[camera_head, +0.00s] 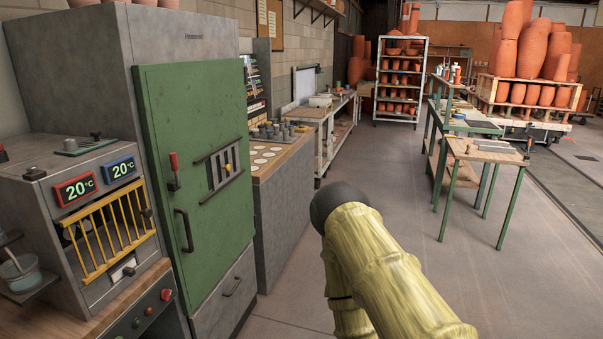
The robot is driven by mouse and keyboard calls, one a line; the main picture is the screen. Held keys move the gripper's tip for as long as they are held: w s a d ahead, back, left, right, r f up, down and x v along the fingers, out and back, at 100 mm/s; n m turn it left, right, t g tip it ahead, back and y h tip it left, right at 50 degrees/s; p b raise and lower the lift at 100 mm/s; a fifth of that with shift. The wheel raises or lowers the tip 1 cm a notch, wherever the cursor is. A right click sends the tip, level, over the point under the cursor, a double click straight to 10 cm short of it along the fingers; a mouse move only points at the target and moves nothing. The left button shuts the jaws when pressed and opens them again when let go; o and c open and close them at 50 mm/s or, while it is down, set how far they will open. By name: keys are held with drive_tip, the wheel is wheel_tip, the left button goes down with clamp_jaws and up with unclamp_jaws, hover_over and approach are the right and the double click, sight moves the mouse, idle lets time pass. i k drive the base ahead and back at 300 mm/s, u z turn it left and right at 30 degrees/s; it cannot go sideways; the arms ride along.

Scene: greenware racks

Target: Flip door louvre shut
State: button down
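The green cabinet door (196,120) stands at the left and is closed against its grey cabinet. A red-handled lever (174,170) and a dark pull handle (184,230) are on the door's left side. My yellow arm rises from the bottom middle, right of the door and apart from it. My gripper is not in view.
A grey unit (35,190) with two 20°C displays and a yellow grille (110,235) stands left of the door. A workbench (285,160) stands beyond it. Green-legged tables (485,153) and racks of pots are farther right. The floor between is clear.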

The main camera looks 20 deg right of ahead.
sight(229, 167)
drive_tip(key=z, duration=0.3)
drive_tip(key=k, duration=0.7)
drive_tip(key=z, duration=0.4)
drive_tip(key=i, duration=1.65)
drive_tip(key=u, duration=0.9)
drive_tip(key=i, duration=0.3)
drive_tip(key=u, duration=0.4)
